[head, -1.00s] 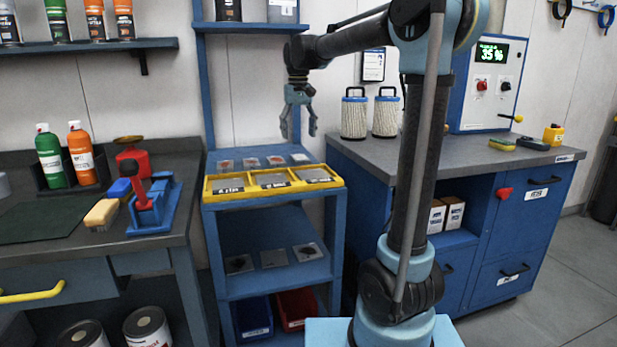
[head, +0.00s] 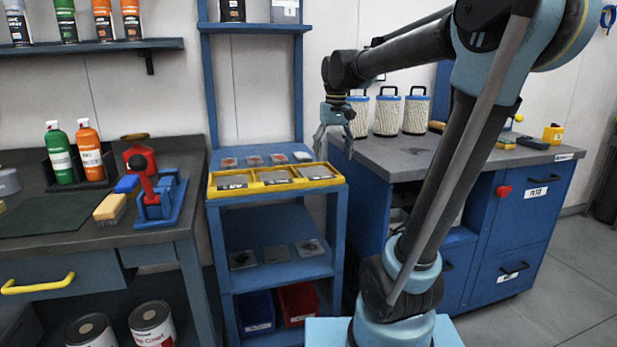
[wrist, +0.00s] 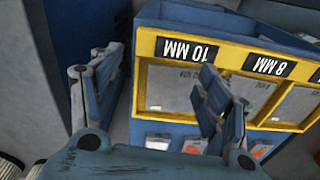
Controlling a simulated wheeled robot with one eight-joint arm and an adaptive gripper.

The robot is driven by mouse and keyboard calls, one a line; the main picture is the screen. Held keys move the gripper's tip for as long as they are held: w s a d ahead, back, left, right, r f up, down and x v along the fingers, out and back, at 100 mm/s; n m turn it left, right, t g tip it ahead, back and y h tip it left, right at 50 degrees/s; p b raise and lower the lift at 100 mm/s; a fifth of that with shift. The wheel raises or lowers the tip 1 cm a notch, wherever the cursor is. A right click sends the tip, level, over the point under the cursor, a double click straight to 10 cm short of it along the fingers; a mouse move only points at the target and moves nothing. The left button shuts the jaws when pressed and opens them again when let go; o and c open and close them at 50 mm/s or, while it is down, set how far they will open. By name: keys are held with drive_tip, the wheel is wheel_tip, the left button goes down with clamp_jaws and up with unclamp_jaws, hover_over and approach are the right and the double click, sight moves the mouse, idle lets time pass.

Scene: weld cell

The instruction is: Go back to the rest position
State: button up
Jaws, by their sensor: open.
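My gripper (head: 334,146) hangs fingers down at the end of my raised arm in the head view. It is beside the right end of the blue shelf rack, near the front left of the blue cabinet. In the wrist view my gripper (wrist: 152,66) has its two fingers spread apart with nothing between them. The right finger overlaps the yellow tray (wrist: 148,78) in that picture, by the 10 MM and 8 MM labels. In the head view the yellow tray (head: 213,190) sits on the rack with flat grey plates in its compartments.
Several white pleated filters (head: 387,116) stand on the cabinet top close to my gripper. The blue rack (head: 340,220) holds small plates on its shelves. A dark bench (head: 60,222) at left carries bottles, a brush and a red tool on a blue stand. Floor is clear at right.

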drive_tip(key=s+d+f+m, duration=0.1)
drive_tip(key=s+d+f, duration=0.4)
drive_tip(key=s+f, duration=0.6)
drive_tip(key=s+d+f+m+t, duration=0.1)
drive_tip(key=s+d+f, duration=0.5)
drive_tip(key=s+f, duration=0.5)
drive_tip(key=shift+d+f, duration=0.2)
